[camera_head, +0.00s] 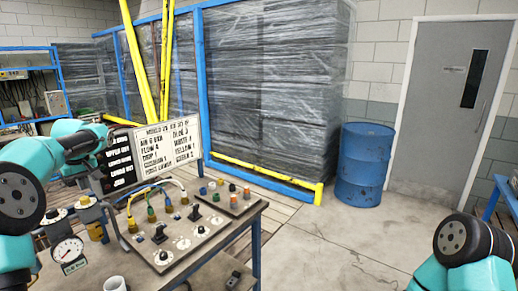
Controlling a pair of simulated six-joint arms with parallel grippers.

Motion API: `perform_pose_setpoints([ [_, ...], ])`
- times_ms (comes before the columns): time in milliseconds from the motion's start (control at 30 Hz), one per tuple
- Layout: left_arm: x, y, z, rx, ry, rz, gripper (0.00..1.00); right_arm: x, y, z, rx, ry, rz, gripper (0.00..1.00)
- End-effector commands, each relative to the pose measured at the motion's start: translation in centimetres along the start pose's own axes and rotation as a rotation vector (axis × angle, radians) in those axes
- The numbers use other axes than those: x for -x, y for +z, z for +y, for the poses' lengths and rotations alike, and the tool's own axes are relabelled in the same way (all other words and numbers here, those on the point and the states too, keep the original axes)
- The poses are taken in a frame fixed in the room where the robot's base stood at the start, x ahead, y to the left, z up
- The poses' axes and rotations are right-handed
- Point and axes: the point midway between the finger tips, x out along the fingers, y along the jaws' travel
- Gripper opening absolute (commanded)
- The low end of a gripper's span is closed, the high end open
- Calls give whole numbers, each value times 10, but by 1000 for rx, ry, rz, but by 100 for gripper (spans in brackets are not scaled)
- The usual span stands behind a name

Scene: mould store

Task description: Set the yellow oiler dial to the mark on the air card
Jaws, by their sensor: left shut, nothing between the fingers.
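The white air card (168,138) stands upright behind the bench with black printed lines, among them "AIR 6 BAR", "FLOW 4" and what looks like "DROP 1". A yellow-bodied unit with a pale top knob (86,208), likely the yellow oiler, stands at the bench's left side. Its dial mark is too small to read. A round pressure gauge (67,251) is in front of it. My left gripper (106,142) is shut and empty, above and behind the knob, by the card's left edge. My right arm shows at the lower right; its gripper is out of view.
The bench (218,252) holds a control panel (178,232) with black levers, white dials and coloured hoses, a tray of small coloured caps (232,197) and a white cup (115,284). A dark label board (118,160) adjoins the card. A blue drum (362,165) stands beyond.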

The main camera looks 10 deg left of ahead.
Motion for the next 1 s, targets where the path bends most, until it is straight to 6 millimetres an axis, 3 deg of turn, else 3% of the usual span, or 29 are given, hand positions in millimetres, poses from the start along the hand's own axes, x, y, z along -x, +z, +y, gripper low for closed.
perform_pose_setpoints([
  [700,8,-8,-3,0,-1,0,0,0,0,0,0,0,0,43],
  [1000,-1,-6,-3,-1,-2,-2,0,0,0,0,0,0,0,43],
])
